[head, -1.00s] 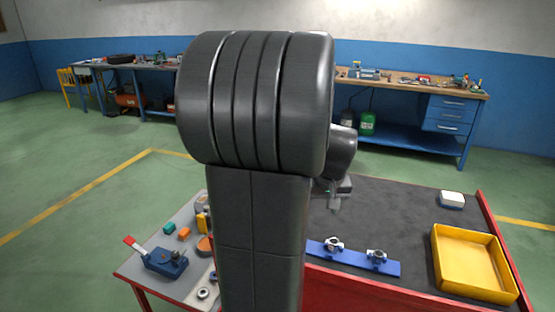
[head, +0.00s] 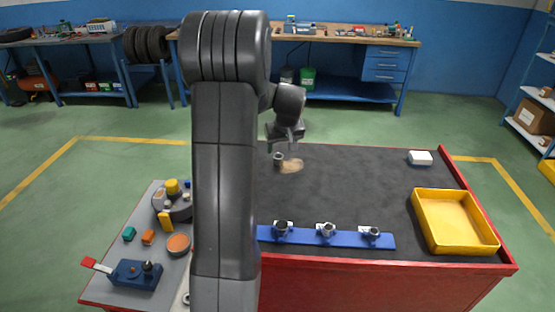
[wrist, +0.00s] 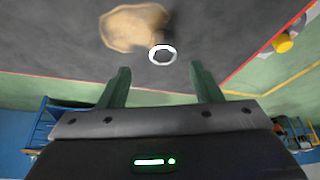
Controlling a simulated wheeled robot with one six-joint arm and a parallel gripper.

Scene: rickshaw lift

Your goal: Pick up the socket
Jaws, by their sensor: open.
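A small grey metal ring-ended piece, which looks like the socket (head: 278,158), stands on the dark mat of the red bench, beside a tan stain. In the wrist view the socket (wrist: 162,55) shows as a bright ring with a dark hole, just beyond the fingertips and roughly centred between them. My gripper (wrist: 160,72) is open and empty, its two green-grey fingers apart on either side of the socket's line. In the head view my gripper (head: 284,143) hangs close above the socket, and its fingers are too small to make out.
A blue rail (head: 350,239) with several metal fittings lies along the bench's front edge. A yellow tray (head: 424,222) and a white block (head: 420,158) are on the right. A blue clamp-like tool (head: 135,275) and small coloured parts lie left. The mat's middle is clear.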

